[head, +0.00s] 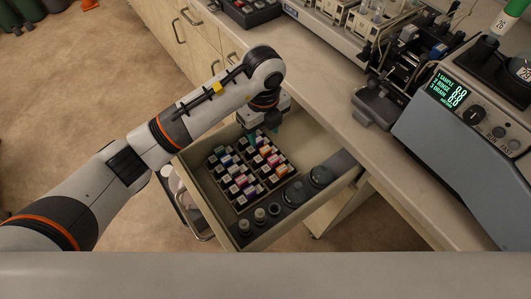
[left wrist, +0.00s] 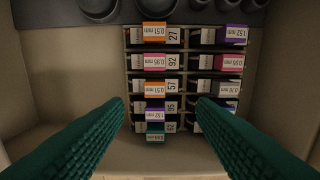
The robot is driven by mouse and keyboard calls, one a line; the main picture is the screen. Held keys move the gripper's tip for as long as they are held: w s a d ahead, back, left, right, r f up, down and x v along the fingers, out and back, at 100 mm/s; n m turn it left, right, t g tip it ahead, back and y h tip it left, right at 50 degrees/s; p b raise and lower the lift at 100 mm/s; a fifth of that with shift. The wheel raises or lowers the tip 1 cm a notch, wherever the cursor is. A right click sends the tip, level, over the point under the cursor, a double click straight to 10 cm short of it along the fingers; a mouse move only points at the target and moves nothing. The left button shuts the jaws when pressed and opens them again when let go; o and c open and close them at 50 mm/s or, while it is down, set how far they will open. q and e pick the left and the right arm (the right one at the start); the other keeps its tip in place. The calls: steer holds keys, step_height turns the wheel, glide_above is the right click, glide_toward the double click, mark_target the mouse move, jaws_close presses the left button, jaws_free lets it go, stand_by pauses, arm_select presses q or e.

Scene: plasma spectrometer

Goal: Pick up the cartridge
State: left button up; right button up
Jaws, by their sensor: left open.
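Several small cartridges with coloured, printed labels stand in two columns in a dark rack (left wrist: 186,60) inside an open drawer (head: 237,228). In the left wrist view, the left column includes an orange-labelled cartridge (left wrist: 154,88), a pink one (left wrist: 154,62) and a teal one (left wrist: 155,134). My left gripper (left wrist: 162,106) points down into the drawer. Its two teal fingers are apart with nothing between them, and the left column shows in the gap. In the head view, the left gripper (head: 254,137) is over the rack's far end. Which cartridge the task means cannot be told.
Dark round caps or bottles (head: 294,194) stand in the drawer beside the rack. The drawer walls enclose the gripper. A beige counter (head: 330,92) carries a grey instrument with a lit display (head: 450,90) at the right. Bare floor (head: 90,80) lies at the left.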

mark_target(266, 149)
arm_select(q)
steer(key=f, duration=0.8)
steer(key=shift+w+d+f+p, duration=0.2)
steer(key=shift+w+d+p, duration=0.05)
steer(key=shift+p, duration=0.15)
steer(key=c, duration=1.1)
